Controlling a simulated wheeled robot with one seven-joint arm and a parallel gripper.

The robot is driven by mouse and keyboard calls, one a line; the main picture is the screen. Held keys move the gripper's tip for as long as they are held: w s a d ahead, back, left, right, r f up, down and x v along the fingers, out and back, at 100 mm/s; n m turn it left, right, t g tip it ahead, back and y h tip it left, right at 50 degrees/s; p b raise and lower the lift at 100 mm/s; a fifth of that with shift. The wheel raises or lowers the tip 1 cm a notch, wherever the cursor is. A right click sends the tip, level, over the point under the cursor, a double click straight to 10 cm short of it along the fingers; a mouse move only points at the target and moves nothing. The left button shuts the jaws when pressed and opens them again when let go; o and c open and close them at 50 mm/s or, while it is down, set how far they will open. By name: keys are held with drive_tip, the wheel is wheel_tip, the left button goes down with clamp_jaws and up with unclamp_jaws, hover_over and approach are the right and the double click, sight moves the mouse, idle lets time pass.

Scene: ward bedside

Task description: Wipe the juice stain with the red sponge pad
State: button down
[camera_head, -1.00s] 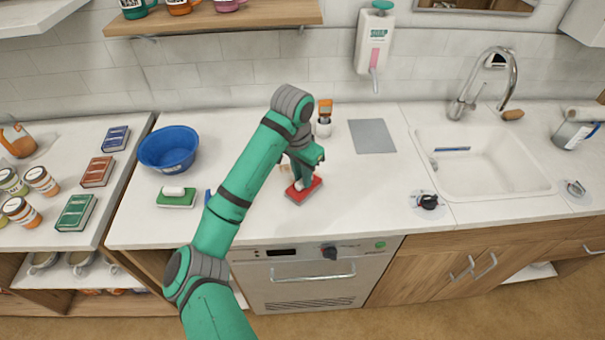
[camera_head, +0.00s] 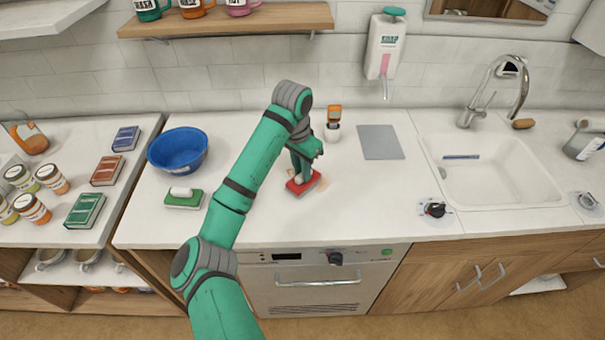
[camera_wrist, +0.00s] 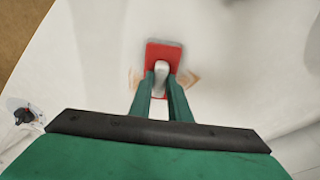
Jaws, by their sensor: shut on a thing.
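The red sponge pad (camera_head: 303,183) is at the counter surface in the middle of the white worktop. My gripper (camera_head: 305,174) is shut on its pale handle, which shows between the fingers in the wrist view (camera_wrist: 161,72). The red pad (camera_wrist: 164,52) covers part of the juice stain. Faint orange-brown stain patches show on both sides of the pad in the wrist view, one on the right (camera_wrist: 188,79). In the head view a faint stain edge (camera_head: 322,184) shows just right of the pad. The stain under the pad is hidden.
A green pad with a white handle (camera_head: 183,199) and a blue bowl (camera_head: 178,150) are left of my arm. A white holder with an orange-topped item (camera_head: 333,132) stands behind the gripper. A grey mat (camera_head: 381,142) and the sink (camera_head: 490,180) are to the right.

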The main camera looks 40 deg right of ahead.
drive_tip(key=shift+w+d, duration=1.3)
drive_tip(key=shift+w, duration=0.3)
drive_tip(key=shift+w+d, duration=0.15)
drive_tip(key=shift+d, duration=0.2)
drive_tip(key=shift+w+d+r, duration=0.1)
drive_tip(key=shift+w+d, duration=0.4)
drive_tip(key=shift+w, duration=0.2)
drive_tip(key=shift+w+d, duration=0.45)
drive_tip(key=shift+w, duration=0.2)
drive_tip(key=shift+w+a, duration=0.6)
drive_tip(key=shift+a, duration=0.25)
drive_tip(key=shift+s+a+f, duration=0.15)
drive_tip(key=shift+s+a, duration=0.6)
drive_tip(key=shift+s, duration=0.1)
drive_tip(key=shift+s+a+f, duration=0.1)
drive_tip(key=shift+s+a, duration=0.6)
drive_tip(key=shift+s, duration=0.1)
drive_tip(key=shift+s+a+r, duration=0.1)
drive_tip(key=shift+s+a, duration=1.15)
drive_tip(key=shift+s, duration=0.2)
drive_tip(key=shift+s+a+r, duration=0.1)
drive_tip(key=shift+s+a, duration=1.1)
drive_tip(key=shift+s, duration=0.2)
